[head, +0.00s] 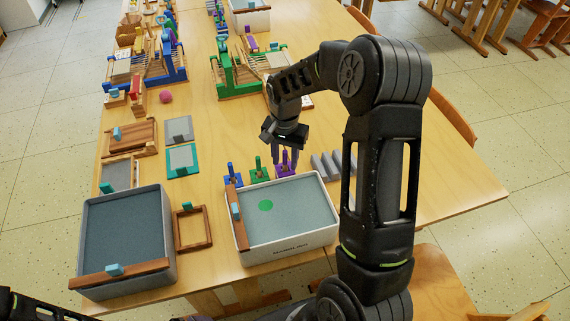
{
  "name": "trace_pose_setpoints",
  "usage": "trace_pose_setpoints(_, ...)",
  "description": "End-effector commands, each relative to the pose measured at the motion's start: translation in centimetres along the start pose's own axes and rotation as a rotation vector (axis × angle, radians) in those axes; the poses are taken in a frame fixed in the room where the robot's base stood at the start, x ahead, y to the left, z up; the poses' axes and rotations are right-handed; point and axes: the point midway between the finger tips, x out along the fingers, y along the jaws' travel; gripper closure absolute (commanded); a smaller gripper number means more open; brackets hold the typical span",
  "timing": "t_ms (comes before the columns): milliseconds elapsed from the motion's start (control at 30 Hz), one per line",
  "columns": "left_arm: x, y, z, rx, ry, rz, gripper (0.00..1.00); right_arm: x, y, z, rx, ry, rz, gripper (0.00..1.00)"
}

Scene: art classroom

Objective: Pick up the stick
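My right gripper (284,143) points down over the table, just above a purple block with upright parts (287,169). Its fingertips are hard to make out, and I cannot tell whether it is open or touches the purple piece. A green upright piece (258,171) and a blue upright piece (232,176) stand in a row to its left. No single thing is clearly the stick. A wooden bar with a light-blue knob (120,275) lies across the front of the left tub, and another (237,214) lies along the right tub's left rim. My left gripper is out of view.
The left grey tub (172,224) and right white tub (284,254) hold grey-blue contents; the right has a green spot. Grey wedge strips (335,164) lie right of the purple block. Wooden frames and a green loom (238,84) stand further back. The table's right part (450,185) is clear.

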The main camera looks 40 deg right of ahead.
Motion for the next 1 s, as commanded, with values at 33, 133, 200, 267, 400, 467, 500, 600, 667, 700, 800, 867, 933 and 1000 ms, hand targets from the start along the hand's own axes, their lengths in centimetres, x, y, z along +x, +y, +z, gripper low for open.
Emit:
trace_pose_setpoints(33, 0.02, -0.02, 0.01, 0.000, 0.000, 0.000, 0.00, 0.01, -0.01, -0.01, 0.000, 0.000, 0.000, 0.62)
trace_pose_setpoints(133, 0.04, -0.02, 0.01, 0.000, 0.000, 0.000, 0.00, -0.01, -0.02, -0.01, 0.000, 0.001, -0.001, 0.62)
trace_pose_setpoints(200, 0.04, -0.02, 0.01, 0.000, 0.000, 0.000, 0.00, -0.02, -0.02, -0.01, 0.000, 0.001, -0.001, 0.62)
trace_pose_setpoints(267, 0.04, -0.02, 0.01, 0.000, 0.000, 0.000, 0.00, -0.03, -0.03, -0.01, 0.000, 0.001, -0.001, 0.62)
trace_pose_setpoints(400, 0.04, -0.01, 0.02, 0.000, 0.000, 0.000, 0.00, -0.04, -0.03, -0.02, 0.000, 0.001, -0.001, 0.62)
trace_pose_setpoints(467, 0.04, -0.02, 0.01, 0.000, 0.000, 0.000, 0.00, -0.05, -0.03, -0.02, 0.000, 0.001, -0.001, 0.62)
trace_pose_setpoints(500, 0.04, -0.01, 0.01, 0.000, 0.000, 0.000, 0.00, -0.05, -0.03, -0.02, 0.000, 0.001, -0.001, 0.62)
trace_pose_setpoints(600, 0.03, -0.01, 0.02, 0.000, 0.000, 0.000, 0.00, -0.05, -0.03, -0.02, 0.000, 0.001, -0.001, 0.68)
trace_pose_setpoints(667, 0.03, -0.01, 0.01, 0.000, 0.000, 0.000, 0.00, -0.06, -0.03, -0.02, 0.000, 0.001, -0.001, 0.73)
trace_pose_setpoints(700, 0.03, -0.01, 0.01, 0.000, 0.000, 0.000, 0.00, -0.06, -0.03, -0.02, 0.000, 0.001, -0.001, 0.76)
trace_pose_setpoints(800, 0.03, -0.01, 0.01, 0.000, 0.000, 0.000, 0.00, -0.06, -0.03, -0.02, 0.000, 0.001, -0.001, 0.84)
trace_pose_setpoints(867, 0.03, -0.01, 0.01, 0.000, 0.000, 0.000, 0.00, -0.06, -0.03, -0.02, 0.000, 0.001, -0.001, 0.89)
trace_pose_setpoints(933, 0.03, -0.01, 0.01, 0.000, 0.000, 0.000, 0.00, -0.06, -0.03, -0.02, 0.000, 0.001, -0.001, 0.95)
trace_pose_setpoints(1000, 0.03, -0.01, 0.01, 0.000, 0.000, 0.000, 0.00, -0.06, -0.03, -0.02, 0.000, 0.001, -0.001, 1.00)
